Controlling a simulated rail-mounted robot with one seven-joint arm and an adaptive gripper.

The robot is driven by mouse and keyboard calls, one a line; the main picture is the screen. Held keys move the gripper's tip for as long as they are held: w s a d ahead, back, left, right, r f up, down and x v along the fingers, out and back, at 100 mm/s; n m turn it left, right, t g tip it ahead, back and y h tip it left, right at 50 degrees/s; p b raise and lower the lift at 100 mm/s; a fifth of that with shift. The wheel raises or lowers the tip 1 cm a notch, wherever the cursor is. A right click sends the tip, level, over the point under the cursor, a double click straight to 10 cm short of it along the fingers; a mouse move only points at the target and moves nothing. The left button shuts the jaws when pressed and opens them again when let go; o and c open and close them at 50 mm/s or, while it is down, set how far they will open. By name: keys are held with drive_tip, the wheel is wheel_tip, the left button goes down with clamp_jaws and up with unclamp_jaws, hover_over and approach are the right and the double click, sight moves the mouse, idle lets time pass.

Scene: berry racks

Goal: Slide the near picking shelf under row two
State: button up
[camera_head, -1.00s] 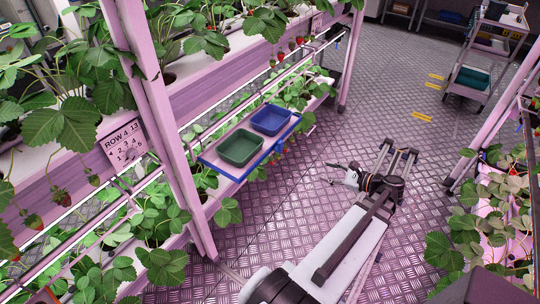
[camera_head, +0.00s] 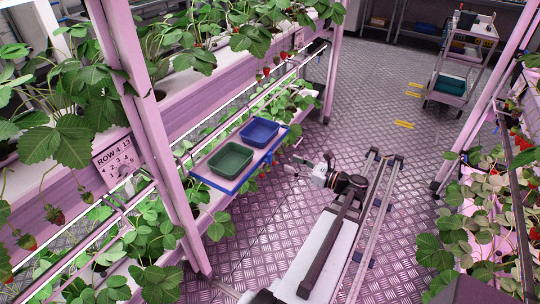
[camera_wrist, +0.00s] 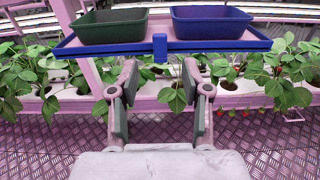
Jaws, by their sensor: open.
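The near picking shelf (camera_head: 225,187) is a pink board with a blue rim, held beside the berry rack. A green tray (camera_head: 231,160) and a blue tray (camera_head: 260,132) sit on it. In the wrist view the shelf's blue front edge (camera_wrist: 100,48) crosses the top, with a blue block-like handle (camera_wrist: 160,47) at its middle. My gripper (camera_head: 298,166) is to the right of the shelf, apart from it. In the wrist view my open gripper (camera_wrist: 159,75) has its fingers on either side of and below the handle, with nothing between them.
The rack upright (camera_head: 160,140) stands left of the shelf, with a row sign (camera_head: 118,160) on the rack. Strawberry plants (camera_head: 190,50) hang over the rows. A cart (camera_head: 457,75) stands at the back right, and another plant rack (camera_head: 480,200) is at right. The floor between is clear.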

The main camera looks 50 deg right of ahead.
sight(270, 153)
drive_tip(key=w, duration=0.6)
drive_tip(key=w+a, duration=0.1)
drive_tip(key=w, duration=0.3)
clamp_jaws()
